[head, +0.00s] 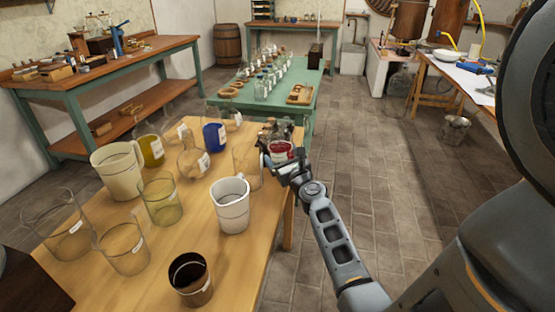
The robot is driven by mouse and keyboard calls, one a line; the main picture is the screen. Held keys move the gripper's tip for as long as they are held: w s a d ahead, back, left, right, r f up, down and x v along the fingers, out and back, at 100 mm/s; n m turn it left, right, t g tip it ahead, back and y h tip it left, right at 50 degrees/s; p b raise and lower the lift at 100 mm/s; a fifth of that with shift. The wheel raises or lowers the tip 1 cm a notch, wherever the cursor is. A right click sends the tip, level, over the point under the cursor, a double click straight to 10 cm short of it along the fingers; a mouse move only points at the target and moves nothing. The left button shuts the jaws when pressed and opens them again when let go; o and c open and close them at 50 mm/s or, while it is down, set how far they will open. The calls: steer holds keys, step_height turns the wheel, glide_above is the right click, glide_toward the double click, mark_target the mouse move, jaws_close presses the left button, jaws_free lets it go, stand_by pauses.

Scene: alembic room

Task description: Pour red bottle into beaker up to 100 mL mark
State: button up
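A red vessel with a white label, apparently the red bottle (282,149), is at the far right corner of the near wooden table. My gripper (283,158) is at it, with dark finger parts on both sides, and seems closed around it. The bottle's lower part is hidden by my gripper. Whether it touches the table is unclear. Several glass vessels could be the beaker: a clear one (122,250) at the front left, a larger clear one (66,228) at the left edge, and a greenish one (161,202) in the middle. Volume marks are too small to read.
A green table (290,97) with several bottles stands behind.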

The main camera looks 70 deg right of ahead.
mark_target(291, 139)
steer(key=shift+s+d+f+n, duration=0.1)
steer(key=shift+s+d+n, duration=0.25)
steer(key=shift+n, duration=0.25)
steer(key=shift+s+d+r+n+b, duration=0.2)
steer(key=shift+n+b, duration=0.15)
steer(key=shift+n, duration=0.2)
steer(key=shift+s+d+r+n+b, duration=0.1)
steer(key=shift+s+n+b, duration=0.1)
steer(key=shift+n+b, duration=0.25)
steer(key=shift+s+d+r+n, duration=0.1)
steer(key=shift+s+r+n, duration=0.1)
steer(key=shift+n, duration=0.4)
steer(key=shift+s+d+r+n, duration=0.1)
steer(key=shift+r+n, duration=0.1)
steer(key=shift+n, duration=0.4)
step_height(291, 139, up, 3)
steer(key=n, duration=0.4)
steer(key=shift+f, duration=0.2)
steer(key=r+n, duration=0.2)
steer(key=shift+n, duration=0.4)
steer(key=shift+f, duration=0.15)
steer(key=shift+s+r+n, duration=0.2)
steer(key=shift+r+n, duration=0.8)
steer(key=shift+r, duration=0.1)
stand_by(2.6)
